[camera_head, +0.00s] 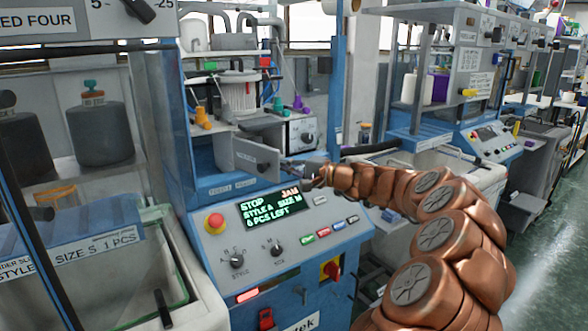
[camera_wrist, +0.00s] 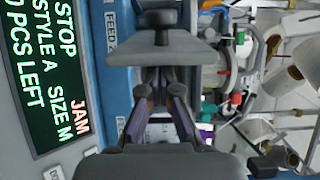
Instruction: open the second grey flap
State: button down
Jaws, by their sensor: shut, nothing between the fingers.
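A grey flap (camera_head: 246,158) with a small dark knob stands above the blue strip on the knitting machine in the head view. A grey flap (camera_wrist: 135,43) with a dark handle also shows at the top of the wrist view, by the strip's FEED lettering. I cannot tell how far this flap is swung out. My gripper (camera_head: 314,172) is shut and empty, just right of the flap in the head view. In the wrist view my gripper (camera_wrist: 160,78) has its fingertips close below the flap's edge; whether they touch is unclear. My own arm hides part of the machine.
The panel display (camera_head: 272,209) reads STOP, JAM, STYLE A. Yarn cones (camera_head: 202,118) and a dial box (camera_head: 302,133) stand behind the flap. Another machine (camera_head: 490,140) stands right; the green aisle floor (camera_head: 545,260) is clear.

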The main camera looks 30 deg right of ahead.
aim_at(269, 166)
jog(key=shift+s+a+f+m+t+h+b, duration=0.1)
jog(key=shift+s+a+m+t+h+b, duration=0.3)
jog(key=shift+b, duration=0.45)
jog(key=shift+a+r+m+t+h+b, duration=0.1)
jog(key=shift+a+m+h+b, duration=0.15)
jog(key=shift+a+h+b, duration=0.45)
jog(key=shift+s+a+f+m+t+h+b, duration=0.15)
jog(key=shift+a+m+h+b, duration=0.3)
jog(key=shift+b, duration=0.55)
jog(key=shift+s+a+r+m+t+h+b, duration=0.1)
jog(key=shift+a+m+h+b, duration=0.1)
jog(key=shift+a+b, duration=0.4)
jog(key=shift+s+a+r+m+t+h+b, duration=0.1)
jog(key=shift+a+h+b, duration=0.15)
jog(key=shift+a+b, duration=0.35)
jog(key=shift+s+a+m+t+h+b, duration=0.1)
jog(key=shift+a+h+b, duration=0.1)
jog(key=shift+a+b, duration=0.4)
jog(key=shift+a, duration=0.15)
jog(key=d+p, duration=0.1)
jog(key=d, duration=0.3)
jog(key=shift+s, duration=0.15)
jog(key=shift+v, duration=0.8)
jog(key=s+b, duration=0.1)
jog(key=s, duration=0.7)
jog(key=shift+s+d, duration=0.25)
jog(key=shift+d, duration=0.2)
